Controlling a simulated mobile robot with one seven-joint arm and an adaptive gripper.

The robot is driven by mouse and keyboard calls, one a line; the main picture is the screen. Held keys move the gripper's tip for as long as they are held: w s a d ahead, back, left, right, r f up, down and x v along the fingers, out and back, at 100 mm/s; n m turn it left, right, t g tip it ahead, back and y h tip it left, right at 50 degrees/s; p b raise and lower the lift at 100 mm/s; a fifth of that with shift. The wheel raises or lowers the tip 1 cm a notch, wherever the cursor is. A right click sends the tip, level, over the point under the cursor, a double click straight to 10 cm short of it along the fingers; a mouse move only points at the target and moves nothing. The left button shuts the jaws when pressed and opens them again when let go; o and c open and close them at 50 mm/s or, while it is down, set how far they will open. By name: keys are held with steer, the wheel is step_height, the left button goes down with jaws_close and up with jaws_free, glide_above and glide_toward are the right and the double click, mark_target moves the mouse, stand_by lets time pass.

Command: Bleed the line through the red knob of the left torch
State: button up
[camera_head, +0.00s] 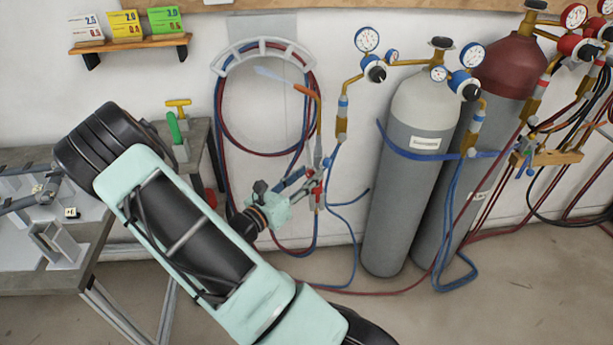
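The left torch (317,140) hangs upright by the wall, between the hose reel and the gas cylinders. Its bent, copper-coloured tip points up and left. Its red knob (319,196) is low on the body, and a blue part shows just above it. My gripper (311,188) reaches in from the left, with its fingertips at the red knob. The fingers overlap the torch here, so I cannot tell whether they touch or grip the knob. A second torch holder (558,157) with blue and red fittings is at the right.
Grey cylinders (397,200) with gauges stand right of the torch. Red and blue hoses (223,120) loop on a wall reel behind it, and others trail across the floor. A metal workbench (40,283) is at the left. A shelf (130,42) with coloured boxes is above.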

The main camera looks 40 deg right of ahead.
steer(key=v, duration=1.2)
steer(key=shift+w+a+f, duration=0.1)
steer(key=shift+w+a, duration=0.05)
steer(key=shift+w, duration=0.05)
